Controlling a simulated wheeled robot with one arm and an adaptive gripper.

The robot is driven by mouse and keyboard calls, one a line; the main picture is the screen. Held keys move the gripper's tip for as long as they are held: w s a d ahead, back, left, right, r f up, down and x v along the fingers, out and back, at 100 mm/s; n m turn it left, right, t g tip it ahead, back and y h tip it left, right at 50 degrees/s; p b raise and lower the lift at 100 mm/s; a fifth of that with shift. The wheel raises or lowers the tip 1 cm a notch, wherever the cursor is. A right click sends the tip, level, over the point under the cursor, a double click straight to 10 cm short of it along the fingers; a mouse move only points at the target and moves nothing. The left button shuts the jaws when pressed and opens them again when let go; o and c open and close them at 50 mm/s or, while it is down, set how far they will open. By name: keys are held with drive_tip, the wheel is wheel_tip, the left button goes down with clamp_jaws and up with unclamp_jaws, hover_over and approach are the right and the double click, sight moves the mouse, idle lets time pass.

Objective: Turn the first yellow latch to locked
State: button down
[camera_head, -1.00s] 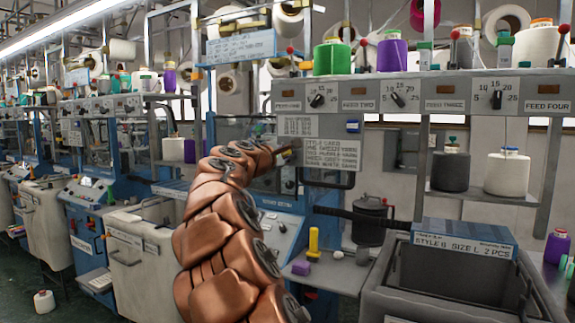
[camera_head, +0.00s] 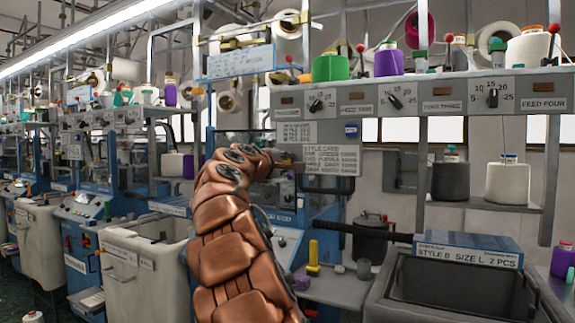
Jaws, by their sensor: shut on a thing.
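My copper-coloured arm rises through the middle of the view and bends right to my gripper (camera_head: 292,165), which is small and dark at this distance. The gripper is at the left edge of the grey style card panel, by the blue machine frame. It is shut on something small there. A small yellowish spot shows by the fingers, which fits a yellow latch, but the arm and fingers hide most of it. Its turn position cannot be read. The style card (camera_head: 328,158) hangs just right of the gripper.
A grey shelf (camera_head: 335,290) below holds a yellow upright piece (camera_head: 313,256) and a purple block (camera_head: 301,282). A grey bin (camera_head: 385,300) with a blue-and-white style box (camera_head: 468,249) stands right. The feed dial panel (camera_head: 450,93) with cones spans above.

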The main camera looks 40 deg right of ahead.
drive_tip(key=shift+w+a, duration=0.1)
drive_tip(key=c, duration=1.3)
unclamp_jaws()
drive_tip(key=shift+a, duration=0.1)
drive_tip(key=shift+c, duration=0.2)
drive_tip(key=shift+o, duration=1.2)
drive_tip(key=v, duration=1.2)
